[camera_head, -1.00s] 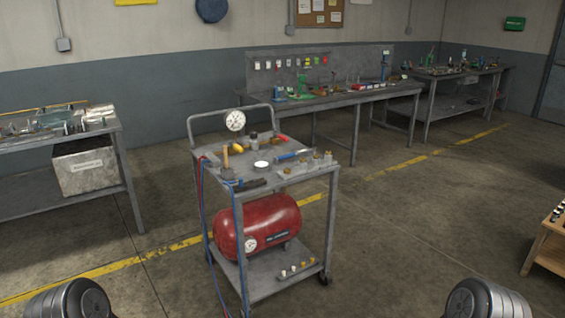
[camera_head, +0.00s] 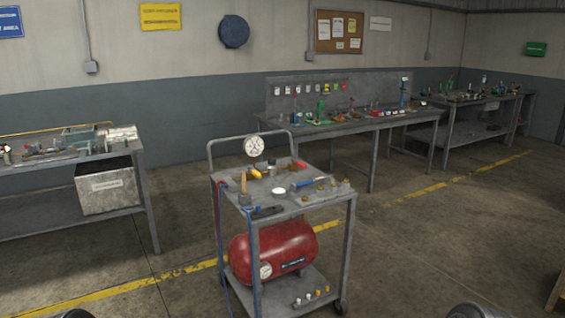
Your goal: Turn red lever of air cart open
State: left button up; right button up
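The air cart (camera_head: 232,204) is a grey metal trolley in the middle of the head view. A small red handle (camera_head: 300,164), which looks like the red lever, is at the back right of its top. It is too small to tell its exact turn. A yellow handle (camera_head: 257,174) lies to its left. A round white pressure gauge (camera_head: 254,146) stands at the back edge. A red air tank (camera_head: 273,251) sits on the lower shelf. Neither gripper is in view; only rounded parts of my arms show at the bottom edge.
Small fittings and tools crowd the cart top. A blue hose (camera_head: 250,250) hangs down its front left. A workbench with a grey bin (camera_head: 106,187) is at the left, and a long workbench (camera_head: 345,129) stands behind. The floor right of the cart is clear.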

aim_at(302, 165)
jog(key=i+l+u, duration=0.15)
jog(key=u, duration=0.25)
jog(key=i+l+u, duration=0.15)
jog(key=u, duration=0.3)
jog(key=l+u, duration=0.25)
jog(key=u, duration=0.15)
jog(key=i+l+u, duration=0.2)
jog(key=l, duration=0.65)
jog(key=i+l+u, duration=0.2)
jog(key=l, duration=0.7)
jog(key=l+u, duration=0.2)
jog(key=l, duration=0.7)
